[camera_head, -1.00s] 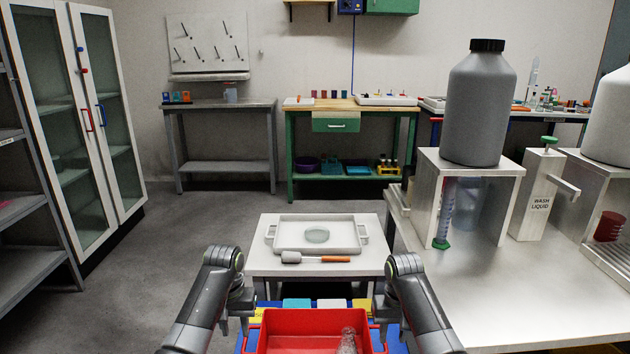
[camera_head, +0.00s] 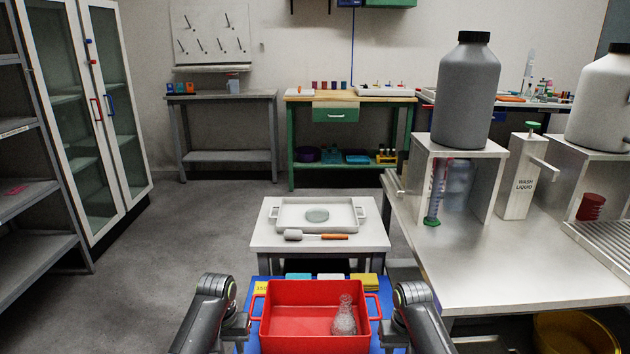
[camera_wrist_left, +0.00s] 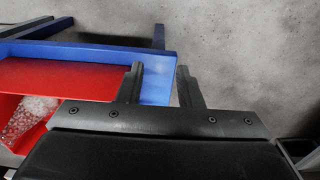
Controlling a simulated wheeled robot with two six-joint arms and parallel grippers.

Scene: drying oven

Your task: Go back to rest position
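My left gripper (camera_head: 240,330) hangs just left of the red bin, beside its handle. In the left wrist view its two fingers (camera_wrist_left: 162,78) stand apart with nothing between them, above the blue platform edge. My right gripper (camera_head: 388,330) is just right of the red bin; its fingers are too dark and small to tell open from shut. The red bin (camera_head: 280,326) sits on the blue platform (camera_head: 246,290) between both arms. A clear glass flask (camera_head: 344,318) stands in its right part; it also shows in the left wrist view (camera_wrist_left: 30,118).
A small white table (camera_head: 265,238) ahead holds a tray (camera_head: 285,203) with a round dish (camera_head: 317,215), and a spatula (camera_head: 318,236) in front. A steel bench (camera_head: 480,270) stands close on the right, a glass cabinet (camera_head: 75,120) on the left. The left floor is clear.

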